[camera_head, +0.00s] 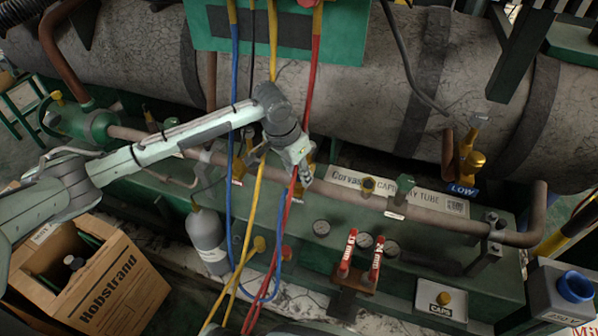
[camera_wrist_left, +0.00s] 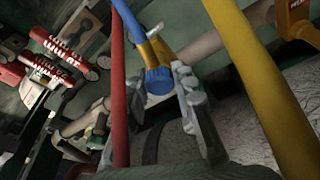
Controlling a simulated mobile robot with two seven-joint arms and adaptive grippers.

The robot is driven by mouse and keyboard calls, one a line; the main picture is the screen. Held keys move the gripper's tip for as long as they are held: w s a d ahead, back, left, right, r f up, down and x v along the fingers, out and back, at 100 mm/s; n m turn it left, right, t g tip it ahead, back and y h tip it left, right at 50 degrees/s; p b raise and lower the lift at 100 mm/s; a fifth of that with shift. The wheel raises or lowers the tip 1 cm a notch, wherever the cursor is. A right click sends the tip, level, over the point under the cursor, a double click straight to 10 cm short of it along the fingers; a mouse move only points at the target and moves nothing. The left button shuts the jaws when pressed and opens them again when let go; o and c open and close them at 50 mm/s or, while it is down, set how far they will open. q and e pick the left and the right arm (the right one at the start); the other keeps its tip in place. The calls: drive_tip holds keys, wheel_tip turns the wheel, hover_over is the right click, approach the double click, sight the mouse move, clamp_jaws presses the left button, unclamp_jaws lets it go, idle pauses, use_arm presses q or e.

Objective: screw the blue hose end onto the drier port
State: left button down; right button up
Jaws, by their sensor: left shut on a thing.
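My left gripper (camera_head: 303,180) reaches in from the left to the pipe in the middle of the green skid. In the left wrist view its fingers (camera_wrist_left: 185,100) are closed at the blue collar of the hose end (camera_wrist_left: 159,80). A brass-yellow fitting (camera_wrist_left: 158,50) meets the collar; I cannot tell whether it is the drier port or whether the threads engage. The blue hose (camera_head: 234,90) hangs from the top, loops low and rises toward the gripper. The drier port is not clearly distinguishable in the head view. My right gripper is not in view.
Yellow (camera_head: 260,185) and red (camera_head: 314,60) hoses hang close to the gripper. A grey bottle (camera_head: 207,240) and a cardboard box (camera_head: 105,280) stand lower left. The large tank (camera_head: 390,80) lies behind the pipe.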

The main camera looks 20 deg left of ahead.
use_arm(q)
drive_tip(key=m, duration=0.3)
drive_tip(key=shift+a+m+g+h, duration=0.1)
drive_tip(key=shift+m+g+h, duration=0.2)
drive_tip(key=shift+m, duration=0.5)
drive_tip(key=shift+m+g, duration=0.4)
drive_tip(key=shift+m, duration=0.9)
drive_tip(key=m, duration=0.2)
drive_tip(key=shift+f+m+g+h, duration=0.1)
drive_tip(key=shift+m+g+h, duration=0.2)
drive_tip(key=shift+g+h, duration=0.1)
drive_tip(key=c, duration=1.2)
unclamp_jaws()
